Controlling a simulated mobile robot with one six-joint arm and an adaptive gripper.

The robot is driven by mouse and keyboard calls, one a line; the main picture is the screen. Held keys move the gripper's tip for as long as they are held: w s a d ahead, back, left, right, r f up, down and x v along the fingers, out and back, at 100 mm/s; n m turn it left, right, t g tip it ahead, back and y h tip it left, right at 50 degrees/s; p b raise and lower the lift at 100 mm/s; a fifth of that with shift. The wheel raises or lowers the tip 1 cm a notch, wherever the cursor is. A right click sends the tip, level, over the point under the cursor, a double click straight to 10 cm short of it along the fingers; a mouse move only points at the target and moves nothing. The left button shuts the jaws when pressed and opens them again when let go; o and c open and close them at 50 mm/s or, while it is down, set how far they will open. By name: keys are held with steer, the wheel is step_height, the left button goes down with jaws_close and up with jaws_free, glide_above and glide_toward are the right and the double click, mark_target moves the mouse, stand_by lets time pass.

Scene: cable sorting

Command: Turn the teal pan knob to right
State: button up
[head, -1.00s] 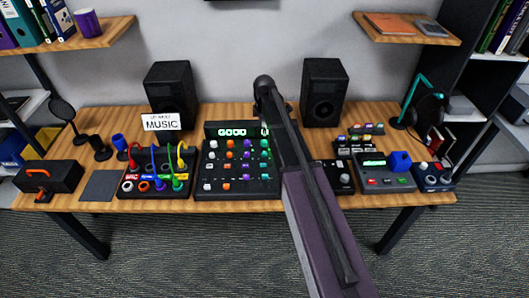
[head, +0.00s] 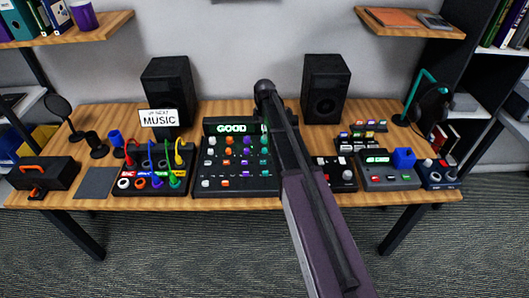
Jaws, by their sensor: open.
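The black mixer (head: 236,191) stands at the middle of the desk, with a lit display (head: 231,128) reading "GOOD". Its knobs are in coloured columns: white, orange, purple and teal. The teal column is at the right, with a teal knob (head: 264,151) among several. The knobs are too small to tell which is the pan knob or where it points. My arm rises from the lower right and passes just right of the teal column, covering the mixer's right edge. My gripper's fingers do not show; the arm hides that area.
A patch box (head: 152,187) with coloured cables stands left of the mixer. Two speakers (head: 166,85) stand behind. A "MUSIC" sign (head: 158,117) stands at back left. Small consoles, including one with a blue block (head: 403,158), fill the right side. A black case (head: 43,174) is far left.

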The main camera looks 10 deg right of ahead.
mark_target(264, 149)
steer(key=shift+f+b, duration=4.45)
steer(key=shift+f, duration=0.35)
jaws_close()
